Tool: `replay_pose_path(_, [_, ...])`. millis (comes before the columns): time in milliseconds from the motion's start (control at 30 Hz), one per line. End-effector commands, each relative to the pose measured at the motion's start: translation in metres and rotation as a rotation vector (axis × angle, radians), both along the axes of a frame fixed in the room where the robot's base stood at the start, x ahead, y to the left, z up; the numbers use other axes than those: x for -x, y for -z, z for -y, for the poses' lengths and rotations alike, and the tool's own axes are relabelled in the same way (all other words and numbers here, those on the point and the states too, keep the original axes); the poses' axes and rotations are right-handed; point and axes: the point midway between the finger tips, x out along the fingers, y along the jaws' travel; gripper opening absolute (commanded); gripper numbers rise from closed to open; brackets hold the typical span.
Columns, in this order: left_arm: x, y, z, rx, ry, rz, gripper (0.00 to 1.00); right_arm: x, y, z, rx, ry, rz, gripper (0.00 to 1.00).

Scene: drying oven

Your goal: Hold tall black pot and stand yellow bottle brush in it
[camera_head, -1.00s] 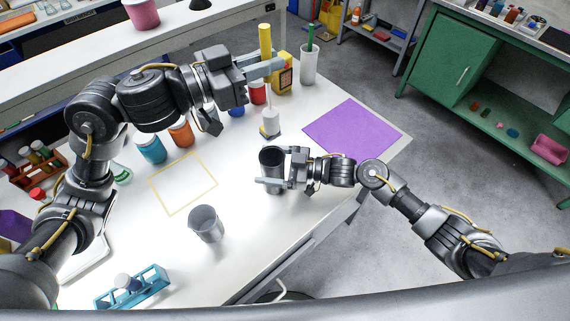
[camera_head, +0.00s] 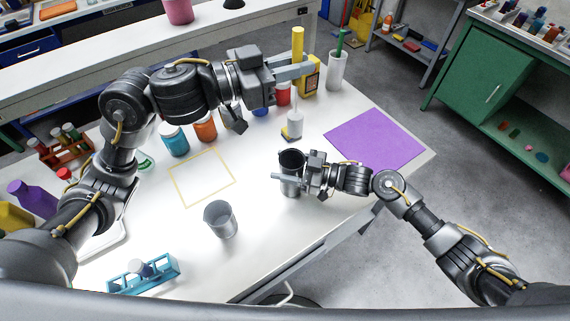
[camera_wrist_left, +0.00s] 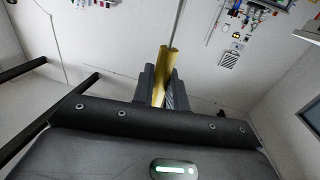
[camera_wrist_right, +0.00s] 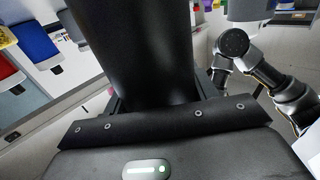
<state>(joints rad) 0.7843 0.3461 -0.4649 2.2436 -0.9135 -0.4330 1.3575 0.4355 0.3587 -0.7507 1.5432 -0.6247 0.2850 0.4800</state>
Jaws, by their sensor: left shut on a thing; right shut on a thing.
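The yellow bottle brush (camera_head: 297,42) is upright in my left gripper (camera_head: 299,66), which is shut on its yellow handle. Its thin stem points down to what looks like a pale head (camera_head: 294,122) above the table. The handle also shows between the fingers in the left wrist view (camera_wrist_left: 164,75). The tall black pot (camera_head: 291,158) is upright with its mouth up. My right gripper (camera_head: 289,174) is shut around its side, and the pot's dark wall fills the right wrist view (camera_wrist_right: 140,45). The brush appears beyond the pot, outside its mouth.
A grey cup (camera_head: 221,220) stands at the front of the table. A purple mat (camera_head: 375,140) lies at the right. A green-handled item stands in a pale cup (camera_head: 337,72) behind, beside a yellow box (camera_head: 310,78). Colored jars (camera_head: 174,141) and a blue rack (camera_head: 143,275) stand left.

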Motion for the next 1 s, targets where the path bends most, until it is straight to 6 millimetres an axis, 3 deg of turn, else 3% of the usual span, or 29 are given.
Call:
replay_pose_path(533, [0.000, 0.002, 0.000, 0.000, 0.000, -0.001, 0.00, 0.000, 0.000, 0.000, 0.000, 0.000, 0.000, 0.35])
replay_pose_path(1000, [0.000, 0.034, 0.000, 0.000, 0.000, -0.003, 0.00, 0.000, 0.000, 0.000, 0.000, 0.000, 0.000, 0.35])
